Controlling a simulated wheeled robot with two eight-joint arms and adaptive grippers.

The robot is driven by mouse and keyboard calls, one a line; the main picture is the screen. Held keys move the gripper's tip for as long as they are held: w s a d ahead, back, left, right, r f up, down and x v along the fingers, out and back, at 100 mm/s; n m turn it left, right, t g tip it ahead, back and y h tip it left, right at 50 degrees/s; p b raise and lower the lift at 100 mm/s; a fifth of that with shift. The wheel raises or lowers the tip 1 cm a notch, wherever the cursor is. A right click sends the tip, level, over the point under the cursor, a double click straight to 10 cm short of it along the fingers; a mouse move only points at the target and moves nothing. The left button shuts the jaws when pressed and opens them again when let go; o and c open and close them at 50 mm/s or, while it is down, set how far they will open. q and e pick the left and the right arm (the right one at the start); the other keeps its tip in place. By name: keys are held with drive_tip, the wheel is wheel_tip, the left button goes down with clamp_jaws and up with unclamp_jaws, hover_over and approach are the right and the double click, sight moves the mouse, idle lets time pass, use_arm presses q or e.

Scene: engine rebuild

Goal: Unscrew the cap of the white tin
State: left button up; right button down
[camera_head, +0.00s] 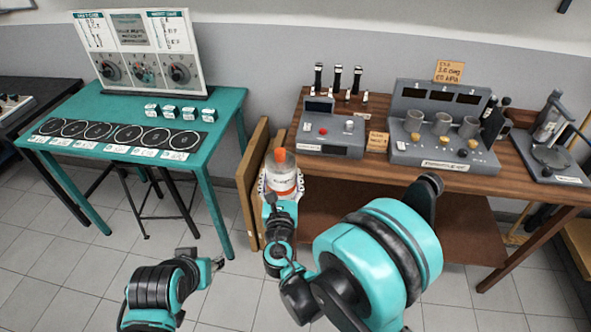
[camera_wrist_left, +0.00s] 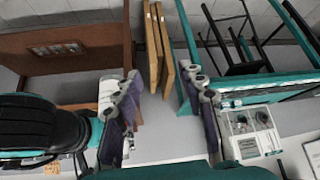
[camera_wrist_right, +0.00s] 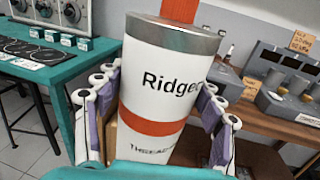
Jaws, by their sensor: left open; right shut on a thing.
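The white tin (camera_head: 284,183) has an orange band and an orange cap (camera_head: 281,156) on top. It is upright in my right gripper (camera_head: 280,190), in front of the gap between the two tables. In the right wrist view the tin (camera_wrist_right: 165,85) fills the space between the purple finger pads, and the cap's lower part (camera_wrist_right: 186,12) shows at the top edge. The cap sits on the grey metal top. My left gripper (camera_head: 217,264) is low, left of the tin and apart from it. In the left wrist view its fingers (camera_wrist_left: 165,115) are spread and empty.
A teal table (camera_head: 225,105) with a dial board (camera_head: 140,50) stands at left. A wooden bench (camera_head: 375,105) with grey devices stands at right. Brown boards (camera_head: 250,180) lean between them. The tiled floor (camera_head: 230,300) around my left gripper is clear.

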use_arm(q)
drive_tip(key=w+d+r+m+g, duration=0.2)
drive_tip(key=w+d+r+m, duration=0.1)
drive_tip(key=w+r+m, duration=0.5)
wheel_tip(320, 180, up, 12)
drive_tip(key=m+g, duration=0.5)
drive_tip(key=m, duration=2)
hover_over(283, 150)
drive_tip(key=a, duration=0.1)
drive_tip(key=shift+s+f, duration=0.1)
drive_tip(key=shift+d+f+m, duration=0.15)
drive_tip(key=shift+d+m, duration=0.25)
drive_tip(key=shift+m, duration=0.1)
drive_tip(key=shift+f, duration=3.9)
drive_tip(key=shift+d, duration=0.1)
clamp_jaws()
